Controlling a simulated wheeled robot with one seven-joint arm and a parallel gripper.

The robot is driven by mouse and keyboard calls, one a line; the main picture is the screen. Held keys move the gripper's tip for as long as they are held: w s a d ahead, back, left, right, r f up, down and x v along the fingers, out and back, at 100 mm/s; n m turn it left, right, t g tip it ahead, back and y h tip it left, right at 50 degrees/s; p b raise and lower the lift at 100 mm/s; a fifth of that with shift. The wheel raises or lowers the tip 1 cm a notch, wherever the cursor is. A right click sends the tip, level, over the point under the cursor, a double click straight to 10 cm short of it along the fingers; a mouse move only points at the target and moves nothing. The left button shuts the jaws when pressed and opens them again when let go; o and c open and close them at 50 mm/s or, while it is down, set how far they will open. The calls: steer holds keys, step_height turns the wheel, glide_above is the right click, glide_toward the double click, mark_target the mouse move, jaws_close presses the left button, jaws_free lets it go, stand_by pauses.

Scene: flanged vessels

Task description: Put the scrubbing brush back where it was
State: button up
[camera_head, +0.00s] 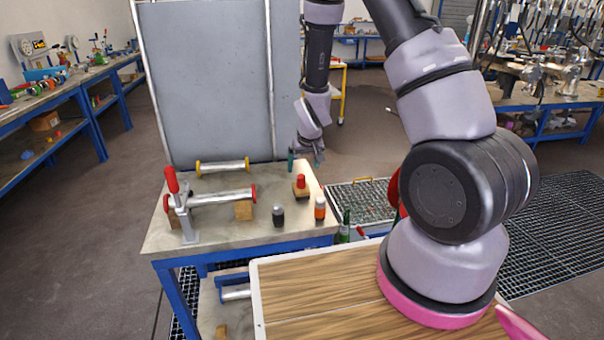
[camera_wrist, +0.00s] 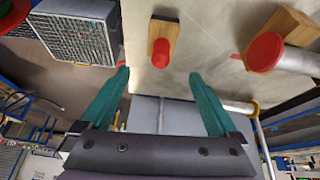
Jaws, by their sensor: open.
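What looks like the scrubbing brush (camera_head: 301,191) stands on the table, a small wooden block with a red knob on top. In the wrist view the brush (camera_wrist: 162,42) lies beyond the fingertips, roughly centred between them, with a dark edge along its wood. My gripper (camera_head: 306,160) is over the table's back right part, behind the brush in the head view. In the wrist view my gripper (camera_wrist: 160,80) has its two green fingers wide apart with nothing between them. The brush's underside is hidden.
A pipe with red ends (camera_head: 225,197) rests on wooden blocks beside a red-handled clamp (camera_head: 186,213). A yellow-ended pipe (camera_head: 222,167) lies behind. A dark bottle (camera_head: 278,216) and an orange-banded bottle (camera_head: 320,210) stand in front. A grated tray (camera_head: 362,200) sits right of the table.

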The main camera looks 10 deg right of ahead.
steer(key=s+d+r+m+y, duration=0.15)
steer(key=s+r, duration=0.25)
steer(key=r, duration=0.8)
steer(key=s+d+r+m, duration=0.1)
steer(key=s+d+r, duration=0.15)
steer(key=r, duration=0.95)
steer(key=s+d+r+m+t, duration=0.1)
steer(key=s+r, duration=0.6)
steer(key=s, duration=0.3)
steer(key=s+r+m+t, duration=0.1)
steer(key=s+r, duration=0.6)
steer(key=s, duration=0.3)
steer(key=shift+d, duration=0.35)
steer(key=shift+s+r+m+y, duration=0.1)
steer(key=shift+m+y, duration=0.15)
